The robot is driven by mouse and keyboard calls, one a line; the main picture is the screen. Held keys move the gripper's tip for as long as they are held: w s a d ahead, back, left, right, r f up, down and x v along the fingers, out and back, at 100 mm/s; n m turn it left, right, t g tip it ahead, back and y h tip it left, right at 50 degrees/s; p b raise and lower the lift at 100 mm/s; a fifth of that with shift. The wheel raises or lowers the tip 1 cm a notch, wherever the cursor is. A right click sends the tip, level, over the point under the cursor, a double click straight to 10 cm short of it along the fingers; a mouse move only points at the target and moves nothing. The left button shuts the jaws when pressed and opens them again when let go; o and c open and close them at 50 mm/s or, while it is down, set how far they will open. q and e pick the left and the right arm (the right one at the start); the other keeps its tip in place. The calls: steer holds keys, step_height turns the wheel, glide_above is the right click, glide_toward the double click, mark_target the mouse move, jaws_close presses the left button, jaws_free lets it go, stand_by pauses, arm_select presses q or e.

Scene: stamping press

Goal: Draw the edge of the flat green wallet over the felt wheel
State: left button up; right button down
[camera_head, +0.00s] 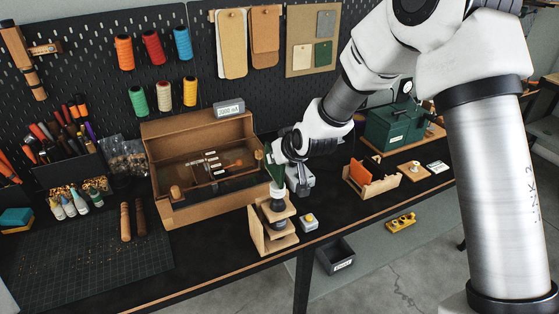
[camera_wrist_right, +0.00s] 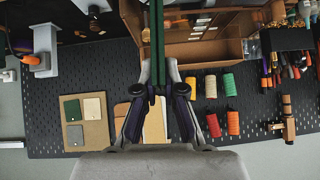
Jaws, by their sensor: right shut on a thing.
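My right gripper (camera_head: 290,160) is shut on the flat green wallet (camera_head: 273,170) and holds it nearly upright, above a small wooden stand (camera_head: 258,232). In the right wrist view the wallet (camera_wrist_right: 159,38) shows edge-on as narrow green strips reaching out from between the fingers (camera_wrist_right: 160,72). A pale part (camera_head: 277,192) sits over a dark rounded part in the stand, just below the wallet. It looks like the felt wheel, but it is small and partly covered. I cannot tell whether the wallet touches it. My left gripper is out of view.
A wooden box with a clear front (camera_head: 205,205) stands behind and left of the stand. A small device with a yellow button (camera_head: 309,222) is close on its right. A wooden holder with orange pieces (camera_head: 372,182) and a green machine (camera_head: 392,130) are farther right. The cutting mat (camera_head: 90,260) has clear space.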

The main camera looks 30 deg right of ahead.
steer(key=shift+w, duration=0.4)
steer(key=r+p, duration=0.4)
steer(key=r, duration=0.1)
steer(key=shift+d, duration=0.2)
step_height(320, 180, up, 2)
steer(key=shift+p, duration=0.45)
